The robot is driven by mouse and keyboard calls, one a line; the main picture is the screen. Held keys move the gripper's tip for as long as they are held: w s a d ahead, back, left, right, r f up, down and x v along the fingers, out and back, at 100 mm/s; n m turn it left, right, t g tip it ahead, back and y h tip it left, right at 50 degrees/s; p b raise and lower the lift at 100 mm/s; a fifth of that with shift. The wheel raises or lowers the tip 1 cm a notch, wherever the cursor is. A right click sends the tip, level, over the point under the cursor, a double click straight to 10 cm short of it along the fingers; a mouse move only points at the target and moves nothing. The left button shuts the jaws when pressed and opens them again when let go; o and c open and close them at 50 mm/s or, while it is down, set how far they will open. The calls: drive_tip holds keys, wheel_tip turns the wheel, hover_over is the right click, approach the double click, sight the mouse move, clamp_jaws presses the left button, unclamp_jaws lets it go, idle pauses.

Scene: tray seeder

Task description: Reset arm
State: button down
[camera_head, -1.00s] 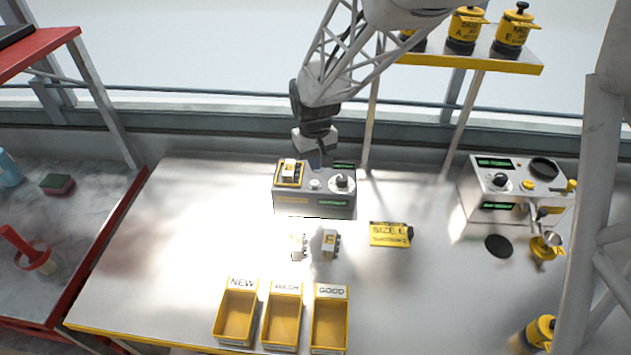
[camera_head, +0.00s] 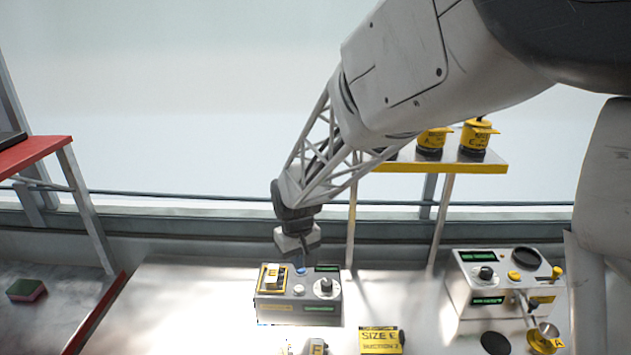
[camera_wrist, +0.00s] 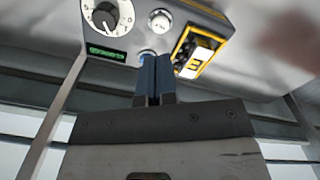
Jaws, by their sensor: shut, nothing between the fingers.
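My gripper (camera_head: 300,270) is above the back edge of a grey control box (camera_head: 298,305) on the table. In the wrist view its two blue fingers (camera_wrist: 153,75) are together with nothing between them, pointing at the box beside a round white button (camera_wrist: 160,22). From these views I cannot tell whether the fingertips touch the box. The box carries a dial (camera_head: 326,287), small green displays and a yellow-framed slot (camera_head: 272,277) with a small pale block in it.
A second machine (camera_head: 503,285) with a dial and portafilter-like part stands at the right. A yellow size E box (camera_head: 381,340) lies in front. A shelf (camera_head: 440,167) with yellow-topped jars stands behind. A red-edged shelf (camera_head: 35,152) is at left.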

drive_tip(key=s+d+r+m+t, duration=0.2)
drive_tip(key=s+d+r+m, duration=0.1)
drive_tip(key=s+d+r, duration=1.05)
drive_tip(key=s+d+r+m, duration=0.1)
drive_tip(key=s+d+m, duration=0.2)
drive_tip(key=s+d, duration=0.8)
drive_tip(key=s, duration=0.3)
drive_tip(key=shift+s+t, duration=0.2)
drive_tip(key=shift+t, duration=0.1)
